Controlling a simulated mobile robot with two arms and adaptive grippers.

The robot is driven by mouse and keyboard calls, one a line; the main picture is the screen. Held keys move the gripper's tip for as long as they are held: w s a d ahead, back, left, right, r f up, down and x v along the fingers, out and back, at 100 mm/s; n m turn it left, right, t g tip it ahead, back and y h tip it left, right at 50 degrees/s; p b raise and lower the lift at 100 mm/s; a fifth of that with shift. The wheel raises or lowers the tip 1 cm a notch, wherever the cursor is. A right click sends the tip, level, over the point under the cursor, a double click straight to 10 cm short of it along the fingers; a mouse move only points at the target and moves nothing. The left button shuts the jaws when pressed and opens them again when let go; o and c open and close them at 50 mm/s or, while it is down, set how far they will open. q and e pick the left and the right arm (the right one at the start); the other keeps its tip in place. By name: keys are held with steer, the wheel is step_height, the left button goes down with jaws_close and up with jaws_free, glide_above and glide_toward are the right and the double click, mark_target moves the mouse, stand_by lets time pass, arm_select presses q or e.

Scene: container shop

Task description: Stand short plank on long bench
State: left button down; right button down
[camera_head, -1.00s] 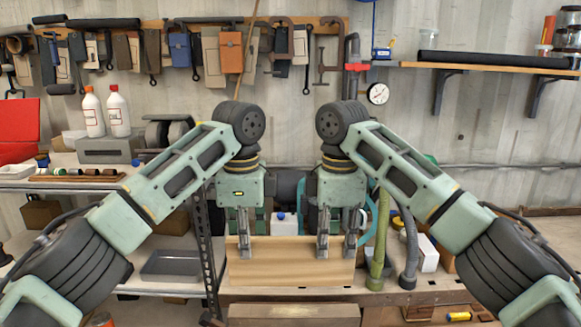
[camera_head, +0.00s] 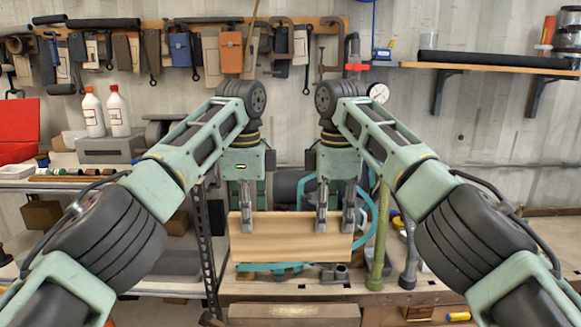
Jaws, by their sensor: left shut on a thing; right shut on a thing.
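The short plank (camera_head: 285,246) is a light wooden board with its broad face toward me, held upright on its long edge above the bench. My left gripper (camera_head: 246,222) is shut on the plank's top edge near its left end. My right gripper (camera_head: 335,222) is shut on the same edge toward the right end. The long bench (camera_head: 300,293) is the wooden workbench below. A gap with bench items shows under the plank, so it looks raised off the top. The plank hides part of the bench behind it.
A teal clamp or hose (camera_head: 270,267) and dark metal parts (camera_head: 338,272) show on the bench under the plank. A green pipe (camera_head: 378,240) and a grey pipe (camera_head: 408,250) stand close to its right. A metal shelf post (camera_head: 206,250) stands at the left.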

arm_select(q)
steer(key=shift+d+r, duration=0.15)
steer(key=shift+d, duration=0.1)
arm_select(e)
steer(key=shift+a+r, duration=0.1)
steer(key=shift+a, duration=0.1)
